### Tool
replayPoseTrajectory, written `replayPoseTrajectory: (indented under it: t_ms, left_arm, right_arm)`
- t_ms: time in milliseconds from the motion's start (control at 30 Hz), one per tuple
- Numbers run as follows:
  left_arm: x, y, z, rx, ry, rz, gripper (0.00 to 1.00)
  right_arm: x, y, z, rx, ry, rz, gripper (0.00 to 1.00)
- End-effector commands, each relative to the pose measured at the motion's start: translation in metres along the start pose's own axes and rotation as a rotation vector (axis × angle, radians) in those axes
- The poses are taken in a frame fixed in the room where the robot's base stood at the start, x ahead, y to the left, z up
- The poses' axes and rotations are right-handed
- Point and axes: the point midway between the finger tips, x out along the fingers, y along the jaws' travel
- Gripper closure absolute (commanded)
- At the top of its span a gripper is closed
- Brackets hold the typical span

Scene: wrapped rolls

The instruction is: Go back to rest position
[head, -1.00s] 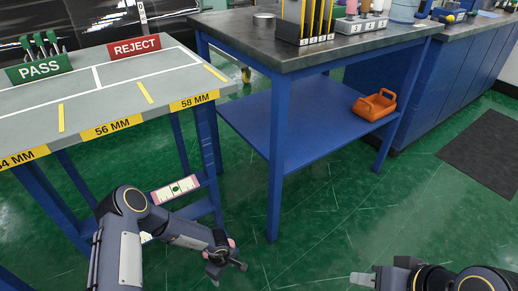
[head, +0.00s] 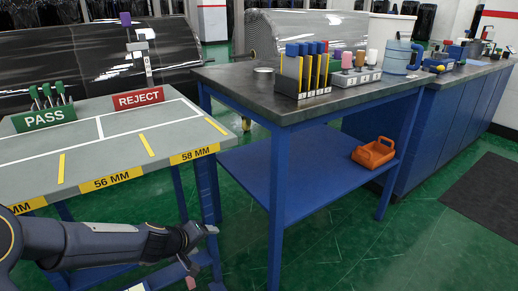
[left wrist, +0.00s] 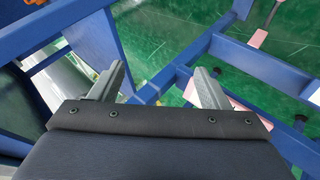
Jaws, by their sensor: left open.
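My left gripper (head: 206,232) is in front of the grey inspection table, below its top edge, with the arm reaching in from the left. In the left wrist view its two fingers (left wrist: 158,88) stand wide apart with nothing between them. Blue table frame bars and green floor show beyond the fingers. My right gripper is out of view in the head view now.
The grey table (head: 110,150) carries a green PASS sign (head: 44,119) and a red REJECT sign (head: 138,98). A blue workbench (head: 262,110) stands to the right, with an orange carrier (head: 373,153) on its lower shelf.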

Motion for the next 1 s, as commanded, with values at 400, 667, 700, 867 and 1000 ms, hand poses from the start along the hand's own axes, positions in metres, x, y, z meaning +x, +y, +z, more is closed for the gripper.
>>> replayPoseTrajectory:
  t_ms: [400, 667, 700, 867, 1000]
  left_arm:
    - [-0.204, 0.008, 0.08, 0.328, -0.114, 0.065, 0.3]
    - [-0.255, -0.035, 0.13, 0.395, -0.157, -0.036, 0.3]
    - [-0.26, -0.041, 0.136, 0.399, -0.159, -0.052, 0.3]
    - [-0.276, -0.067, 0.158, 0.41, -0.168, -0.117, 0.3]
    - [-0.302, -0.046, 0.147, 0.41, -0.174, -0.125, 0.3]
  right_arm:
    - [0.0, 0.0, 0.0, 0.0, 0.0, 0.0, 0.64]
    - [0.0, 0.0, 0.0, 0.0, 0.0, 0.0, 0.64]
    - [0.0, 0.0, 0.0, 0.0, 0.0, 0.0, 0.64]
    - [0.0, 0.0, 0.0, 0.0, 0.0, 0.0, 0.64]
    - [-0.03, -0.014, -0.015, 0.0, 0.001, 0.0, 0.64]
